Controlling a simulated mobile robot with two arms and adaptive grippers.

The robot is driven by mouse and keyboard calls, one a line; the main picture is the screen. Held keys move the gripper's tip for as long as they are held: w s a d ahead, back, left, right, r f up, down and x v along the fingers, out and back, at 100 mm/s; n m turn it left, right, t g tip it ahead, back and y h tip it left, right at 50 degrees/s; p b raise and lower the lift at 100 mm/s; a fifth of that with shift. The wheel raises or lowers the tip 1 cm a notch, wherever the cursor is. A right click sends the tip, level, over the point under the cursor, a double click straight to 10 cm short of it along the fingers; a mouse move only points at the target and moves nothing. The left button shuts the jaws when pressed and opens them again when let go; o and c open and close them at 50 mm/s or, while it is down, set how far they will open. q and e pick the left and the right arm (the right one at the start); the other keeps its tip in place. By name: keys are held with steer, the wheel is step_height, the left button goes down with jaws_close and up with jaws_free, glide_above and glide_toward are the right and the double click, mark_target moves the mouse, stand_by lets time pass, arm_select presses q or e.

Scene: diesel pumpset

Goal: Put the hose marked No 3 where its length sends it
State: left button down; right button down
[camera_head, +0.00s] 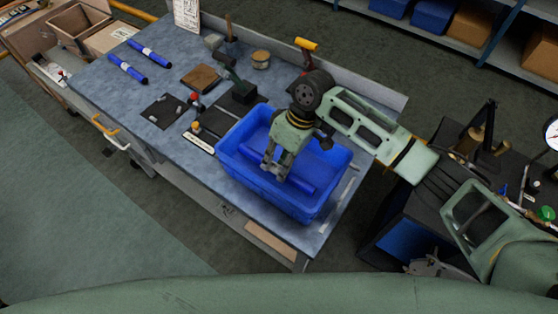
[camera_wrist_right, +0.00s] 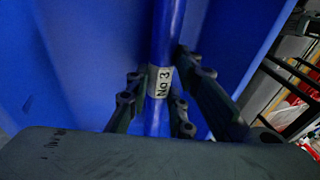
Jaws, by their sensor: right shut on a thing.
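My right gripper (camera_head: 276,170) reaches down into the blue crate (camera_head: 237,182) on the bench. In the right wrist view its fingers (camera_wrist_right: 158,105) are shut on a blue hose (camera_wrist_right: 167,35) with a white label reading "No 3" (camera_wrist_right: 161,82). In the head view this hose (camera_head: 293,180) lies inside the crate's walls, partly hidden by the gripper; whether it touches the floor I cannot tell. Two other blue hoses with white bands, a back one (camera_head: 149,53) and a front one (camera_head: 127,68), lie on the far left of the bench. My left gripper is not in view.
The bench (camera_head: 110,90) also holds a brown block (camera_head: 201,77), a dark mat (camera_head: 163,111) with small parts, a white label plate (camera_head: 199,144) and a round tin (camera_head: 261,60). A cluttered dark stand (camera_head: 400,215) is to the right.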

steer(key=c, duration=1.5)
jaws_free()
steer(key=shift+c, duration=0.2)
steer(key=b+v, duration=0.2)
steer(key=v, duration=1.1)
steer(key=shift+r, duration=0.2)
steer(key=shift+s+a+f, duration=0.1)
steer(key=shift+a, duration=0.1)
